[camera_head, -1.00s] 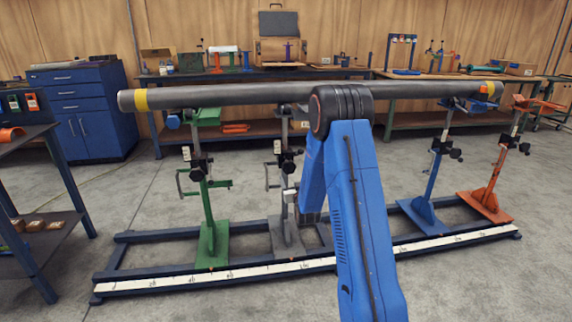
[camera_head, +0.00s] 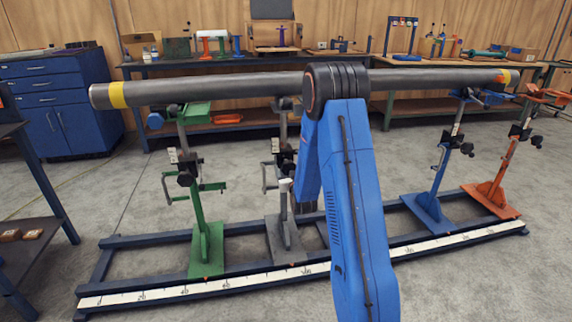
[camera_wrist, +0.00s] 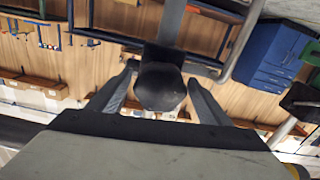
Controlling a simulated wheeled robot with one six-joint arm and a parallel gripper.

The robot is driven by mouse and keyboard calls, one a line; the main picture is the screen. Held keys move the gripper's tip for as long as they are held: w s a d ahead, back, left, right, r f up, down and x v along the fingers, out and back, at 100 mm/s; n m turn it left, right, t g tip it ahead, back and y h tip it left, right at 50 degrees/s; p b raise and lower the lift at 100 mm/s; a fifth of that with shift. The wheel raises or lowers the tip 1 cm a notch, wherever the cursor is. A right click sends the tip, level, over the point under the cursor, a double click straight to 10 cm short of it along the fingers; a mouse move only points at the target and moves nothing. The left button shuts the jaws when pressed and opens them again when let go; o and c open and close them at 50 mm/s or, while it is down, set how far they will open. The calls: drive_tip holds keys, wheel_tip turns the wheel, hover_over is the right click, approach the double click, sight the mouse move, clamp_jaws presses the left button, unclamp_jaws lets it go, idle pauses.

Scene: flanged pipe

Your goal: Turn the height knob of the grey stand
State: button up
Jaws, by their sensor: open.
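The grey stand (camera_head: 284,236) is second from the left on the blue rail frame. Its clamp and crank show left of my blue arm, and the arm hides part of its right side. In the wrist view a dark rounded knob (camera_wrist: 160,88) sits in front of the grey post (camera_wrist: 171,22). My gripper (camera_wrist: 162,78) is open, with one finger on each side of the knob. I cannot tell whether either finger touches it. In the head view the gripper is mostly hidden behind my arm.
The green stand (camera_head: 207,245) is close on the left; the blue stand (camera_head: 428,206) and orange stand (camera_head: 492,197) are on the right. The rail frame (camera_head: 180,285) runs along the floor. Open floor lies in front.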

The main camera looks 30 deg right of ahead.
drive_tip(key=shift+w, duration=0.2)
drive_tip(key=c, duration=1)
drive_tip(key=shift+c, duration=0.2)
drive_tip(key=m, duration=0.4)
drive_tip(key=shift+d+m, duration=0.1)
drive_tip(key=shift+m, duration=2.2)
drive_tip(key=shift+f, duration=0.1)
